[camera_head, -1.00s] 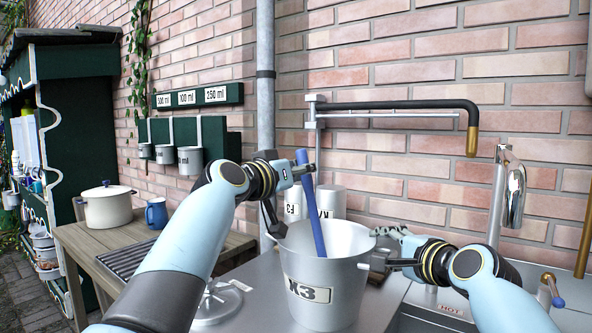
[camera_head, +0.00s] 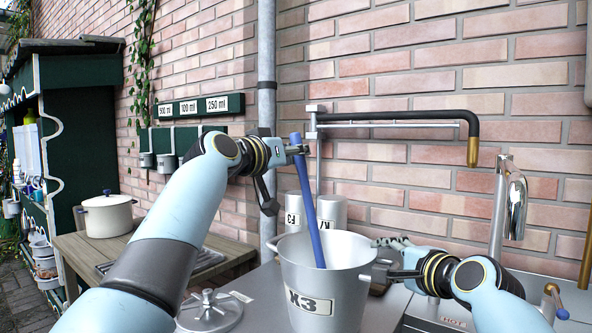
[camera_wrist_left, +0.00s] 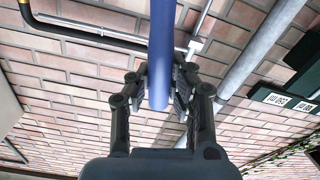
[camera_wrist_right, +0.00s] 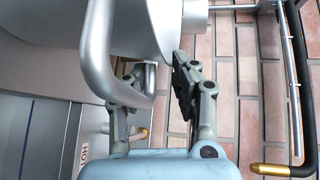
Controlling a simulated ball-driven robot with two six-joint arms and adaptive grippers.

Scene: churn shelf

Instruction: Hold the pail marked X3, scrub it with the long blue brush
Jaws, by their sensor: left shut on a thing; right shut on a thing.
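The silver pail marked X3 (camera_head: 340,283) is upright at the front centre of the head view. Its label faces me; its base is cut off by the picture edge. My right gripper (camera_head: 377,260) is shut on the pail at its right side, by the handle, which also shows close up in the right wrist view (camera_wrist_right: 98,60). My left gripper (camera_head: 288,172) is shut on the long blue brush (camera_head: 309,208) near the top of its handle, above the pail. The blue handle also shows between the fingers in the left wrist view (camera_wrist_left: 160,60). The brush slants down into the pail, where its lower end is hidden.
A black swing pipe (camera_head: 400,115) and a tap (camera_head: 513,205) are at the back right. A white pot (camera_head: 107,218) stands on the wooden table at left.

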